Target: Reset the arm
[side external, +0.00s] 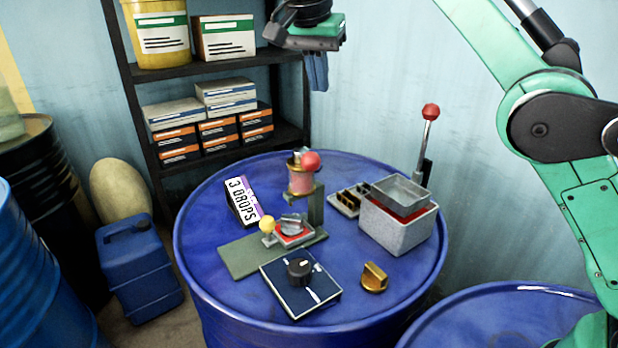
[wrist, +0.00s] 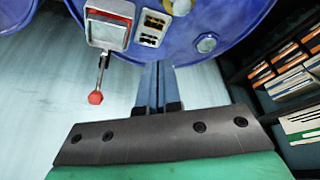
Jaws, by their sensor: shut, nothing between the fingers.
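My gripper (side external: 317,72) hangs high above the far side of the blue drum in the side external view, in front of the wall and right of the shelf. Its blue fingers point down and are shut with nothing between them. In the wrist view my gripper (wrist: 158,90) also shows its fingers together, reaching toward the drum's edge. It touches nothing on the drum. My green arm shows at the right of the side view.
The blue drum top (side external: 345,312) carries a "3 DROPS" sign (side external: 243,201), a dispenser with a red ball (side external: 303,174), a dial box (side external: 300,285), a brass knob (side external: 374,278) and a grey box (side external: 396,222) beside a red-knobbed lever (side external: 430,112). A stocked shelf (side external: 210,67) stands behind.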

